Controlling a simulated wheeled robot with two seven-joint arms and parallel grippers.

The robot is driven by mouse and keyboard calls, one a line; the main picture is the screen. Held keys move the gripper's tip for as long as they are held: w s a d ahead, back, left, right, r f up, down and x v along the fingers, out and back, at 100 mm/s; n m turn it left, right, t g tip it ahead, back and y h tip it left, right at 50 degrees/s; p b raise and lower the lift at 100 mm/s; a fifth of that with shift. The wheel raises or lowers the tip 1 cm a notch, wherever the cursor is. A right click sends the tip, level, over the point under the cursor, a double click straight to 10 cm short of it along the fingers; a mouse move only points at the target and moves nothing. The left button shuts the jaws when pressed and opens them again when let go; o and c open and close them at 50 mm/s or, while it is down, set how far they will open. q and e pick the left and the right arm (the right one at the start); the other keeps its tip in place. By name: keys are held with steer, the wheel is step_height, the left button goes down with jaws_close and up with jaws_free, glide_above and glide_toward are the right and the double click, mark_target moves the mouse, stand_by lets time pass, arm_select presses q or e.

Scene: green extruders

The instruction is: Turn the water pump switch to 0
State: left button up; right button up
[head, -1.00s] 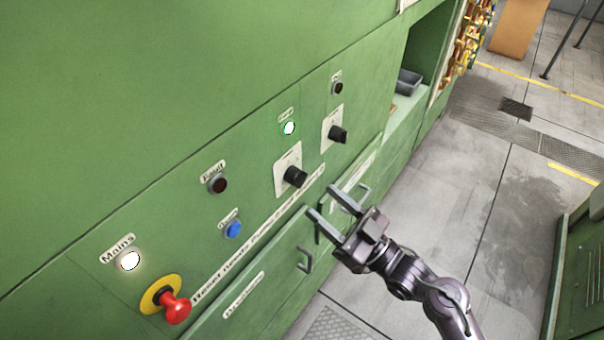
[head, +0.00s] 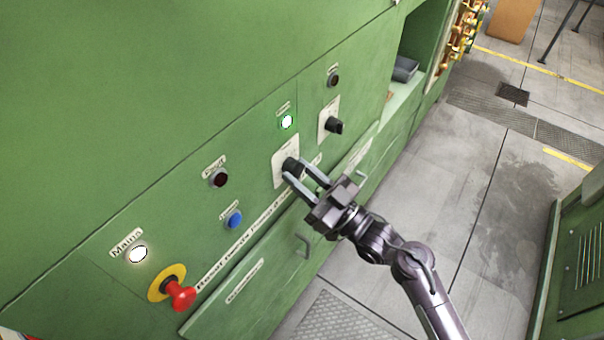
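Two black rotary switches on white plates are on the green panel. The nearer switch (head: 291,165) sits below a lit white-green lamp (head: 287,122). The farther switch (head: 334,126) sits to its upper right, below a dark lamp. Their labels are too small to read, so I cannot tell which is the water pump switch. My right gripper (head: 295,170) is open, with its two fingertips at the nearer switch, one on each side of the knob. I cannot tell whether they touch it. My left gripper is not in view.
A red emergency knob (head: 181,296) on a yellow ring, a lit Mains lamp (head: 137,254), a blue button (head: 234,218) and a dark red lamp (head: 219,178) are on the panel's left. Drawer handles (head: 303,246) protrude below.

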steer(key=shift+c, duration=1)
steer(key=shift+w+d+r+n+g+y+b, duration=0.1)
steer(key=shift+w+n+g+y+b, duration=0.1)
steer(key=shift+n+g+b, duration=1.65)
steer(key=shift+w+d+r+n+g+y+b, duration=0.15)
steer(key=shift+n+g+b, duration=0.55)
steer(key=shift+n+b, duration=2.35)
steer(key=shift+w+f+n+g+y+b, duration=0.1)
steer(key=shift+n+g+y+b, duration=0.15)
steer(key=shift+n+g+b, duration=2.15)
steer(key=shift+r+n+t+p, duration=0.1)
steer(key=shift+n+t+p, duration=0.65)
steer(key=shift+n+t, duration=0.35)
steer(key=o, duration=1)
steer(key=shift+c, duration=0.2)
